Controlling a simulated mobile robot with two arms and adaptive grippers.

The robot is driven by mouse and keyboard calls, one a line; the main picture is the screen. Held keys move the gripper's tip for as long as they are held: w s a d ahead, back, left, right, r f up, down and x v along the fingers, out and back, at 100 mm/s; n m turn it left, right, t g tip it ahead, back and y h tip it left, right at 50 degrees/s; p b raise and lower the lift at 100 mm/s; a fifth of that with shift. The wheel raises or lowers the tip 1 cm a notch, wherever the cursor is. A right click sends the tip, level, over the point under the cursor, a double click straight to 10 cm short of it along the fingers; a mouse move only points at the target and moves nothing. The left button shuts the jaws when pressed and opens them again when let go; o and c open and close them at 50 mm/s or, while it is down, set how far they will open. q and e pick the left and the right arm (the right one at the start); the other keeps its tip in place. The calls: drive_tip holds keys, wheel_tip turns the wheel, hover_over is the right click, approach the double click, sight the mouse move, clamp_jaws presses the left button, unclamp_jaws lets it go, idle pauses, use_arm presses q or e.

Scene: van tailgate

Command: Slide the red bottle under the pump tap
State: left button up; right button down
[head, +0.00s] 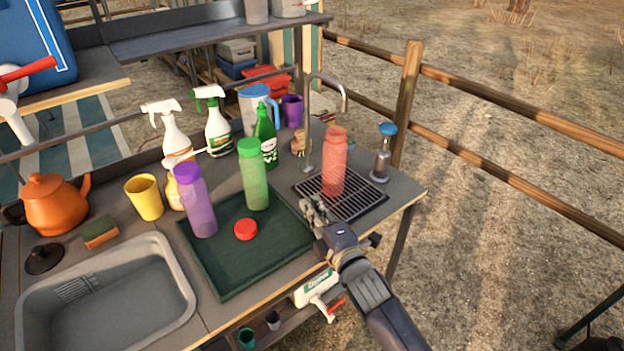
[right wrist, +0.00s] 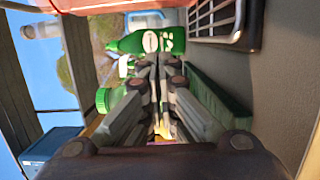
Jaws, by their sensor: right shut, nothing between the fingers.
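The red bottle (head: 334,162) stands upright on the black drain grate (head: 366,204) at the right end of the counter. The pump tap (head: 309,125) rises just behind and left of it. Its spout curves over to the right, and its end shows just above the bottle's top; I cannot tell exact alignment in depth. My right gripper (head: 312,207) is shut and empty, low at the grate's front-left edge, close to the bottle's lower left side. My left gripper is not in view.
The dark green tray (head: 233,277) lies left of the grate, holding a green bottle (head: 254,175), a purple bottle (head: 196,200) and a red cap (head: 246,229). A blue-topped soap pump (head: 383,155) stands right of the red bottle. The sink (head: 105,300) is front left.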

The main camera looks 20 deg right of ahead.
sight(334, 163)
drive_tip(key=w, duration=0.2)
drive_tip(key=shift+w+a+r, duration=0.2)
drive_tip(key=shift+w+r, duration=0.1)
drive_tip(key=shift+w, duration=0.05)
drive_tip(key=w, duration=0.5)
drive_tip(key=shift+a+f+p, duration=0.25)
drive_tip(key=shift+a+p, duration=0.05)
drive_tip(key=shift+a, duration=0.05)
drive_tip(key=shift+w+d, duration=0.15)
drive_tip(key=shift+w, duration=0.3)
drive_tip(key=d, duration=0.1)
drive_tip(key=s+d+p, duration=0.1)
drive_tip(key=d, duration=0.1)
drive_tip(key=shift+d, duration=0.3)
drive_tip(key=shift+s+d+p, duration=0.25)
drive_tip(key=shift+d+p, duration=0.2)
drive_tip(key=shift+d, duration=0.55)
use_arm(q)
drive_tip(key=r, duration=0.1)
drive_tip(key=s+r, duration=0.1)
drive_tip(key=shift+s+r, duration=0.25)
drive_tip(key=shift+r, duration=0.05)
use_arm(e)
drive_tip(key=shift+a, duration=0.1)
